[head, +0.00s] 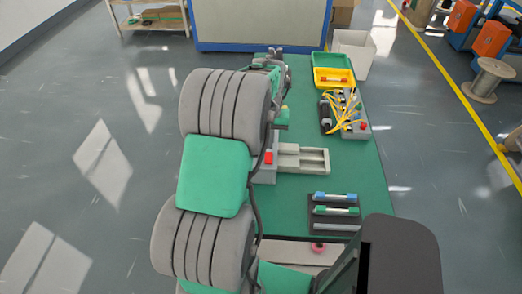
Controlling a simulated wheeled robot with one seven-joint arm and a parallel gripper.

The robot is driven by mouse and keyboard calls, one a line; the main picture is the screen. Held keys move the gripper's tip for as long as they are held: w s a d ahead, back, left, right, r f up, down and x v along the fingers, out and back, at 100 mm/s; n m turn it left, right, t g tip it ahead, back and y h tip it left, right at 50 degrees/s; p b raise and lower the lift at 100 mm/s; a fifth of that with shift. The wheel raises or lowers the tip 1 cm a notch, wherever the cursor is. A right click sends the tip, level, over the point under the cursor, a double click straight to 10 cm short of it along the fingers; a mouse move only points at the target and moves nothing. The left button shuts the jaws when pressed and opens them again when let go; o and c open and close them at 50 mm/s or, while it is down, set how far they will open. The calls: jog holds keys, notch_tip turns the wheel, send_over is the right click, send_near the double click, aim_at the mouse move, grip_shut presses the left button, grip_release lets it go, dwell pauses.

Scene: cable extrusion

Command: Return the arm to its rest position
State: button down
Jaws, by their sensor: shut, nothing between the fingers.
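My arm, with large grey ribbed joints and green links, rises along the left edge of the green table (350,205) in the head view. Its near joints hide part of the table's left side. Beyond the upper joint, smaller green and grey wrist parts show at the table's far left corner. My gripper (275,52) is small there and partly hidden; it is shut and empty, apart from the things on the table.
A green bin and a yellow bin (334,78) stand at the far right of the table. Yellow cables (347,112) lie nearer. A grey fixture (303,158) sits mid-table; a dark rack (333,218) holds blue and green-ended rods. A white bin (352,52) stands beyond. Floor at left is clear.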

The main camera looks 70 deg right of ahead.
jog(key=shift+d, duration=0.1)
jog(key=a+f+m+y, duration=0.15)
jog(key=a+f, duration=0.25)
jog(key=a, duration=0.7)
jog(key=w+a+r+n+t, duration=0.1)
jog(key=w+a+r+n, duration=0.4)
jog(key=w+a, duration=0.3)
jog(key=w+a+r+n+t+h, duration=0.1)
jog(key=w+a+r+n, duration=0.5)
jog(key=a, duration=1)
jog(key=w+a+r+n+t, duration=0.2)
jog(key=w+a+r+n, duration=0.4)
jog(key=w+a, duration=0.5)
jog(key=shift+a+r, duration=0.2)
jog(key=shift+a, duration=0.55)
jog(key=shift+h, duration=0.25)
